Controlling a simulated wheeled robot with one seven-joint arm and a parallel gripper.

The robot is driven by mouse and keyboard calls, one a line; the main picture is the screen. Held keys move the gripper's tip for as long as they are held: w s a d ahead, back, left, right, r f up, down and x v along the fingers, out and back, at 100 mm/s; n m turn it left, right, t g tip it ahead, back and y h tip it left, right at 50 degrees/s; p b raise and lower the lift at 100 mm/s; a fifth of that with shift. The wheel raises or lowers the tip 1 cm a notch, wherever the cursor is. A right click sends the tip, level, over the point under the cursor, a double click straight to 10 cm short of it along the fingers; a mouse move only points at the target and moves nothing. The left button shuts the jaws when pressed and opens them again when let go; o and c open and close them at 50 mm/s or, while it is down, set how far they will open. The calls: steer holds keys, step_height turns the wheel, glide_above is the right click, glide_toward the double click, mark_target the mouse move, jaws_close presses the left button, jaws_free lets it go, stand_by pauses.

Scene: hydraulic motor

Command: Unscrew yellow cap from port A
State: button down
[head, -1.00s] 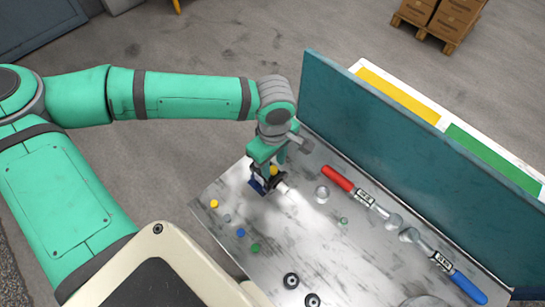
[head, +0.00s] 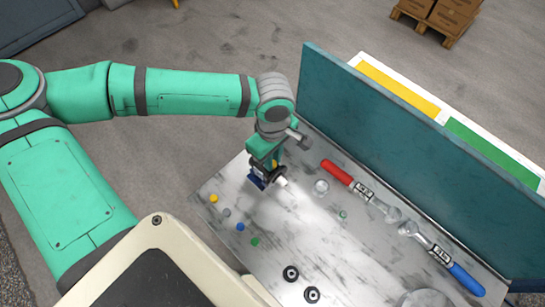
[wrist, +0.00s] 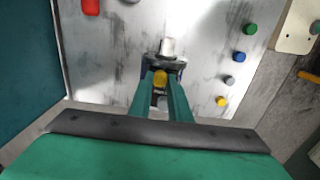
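The hydraulic motor (head: 257,181) is a small dark blue and black unit on the metal table, with a pale silver shaft; it also shows in the wrist view (wrist: 150,72). A yellow cap (wrist: 160,79) sits on the motor, between the tips of my gripper's two green fingers (wrist: 161,85). In the head view, the cap (head: 275,164) is partly hidden by my gripper (head: 268,157). The fingers stand on both sides of the cap with little gap. I cannot tell whether they press on it. The port label is not readable.
A loose yellow cap (head: 213,198), a grey one (head: 227,213), a blue one (head: 240,227) and a green one (head: 255,241) lie on the table (head: 330,240). A red-handled wrench (head: 337,172) and a blue-handled wrench (head: 467,280) lie right, beside a tall teal panel (head: 400,150).

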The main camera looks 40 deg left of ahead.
steer(key=n, duration=0.5)
steer(key=shift+r+n, duration=0.1)
steer(key=shift+n, duration=0.2)
steer(key=c, duration=1.9)
jaws_free()
steer(key=shift+o, duration=0.2)
steer(key=shift+d, duration=0.1)
steer(key=shift+d, duration=0.35)
steer(key=m, duration=0.3)
steer(key=shift+m, duration=0.4)
steer(key=m, duration=0.3)
steer(key=shift+m, duration=0.4)
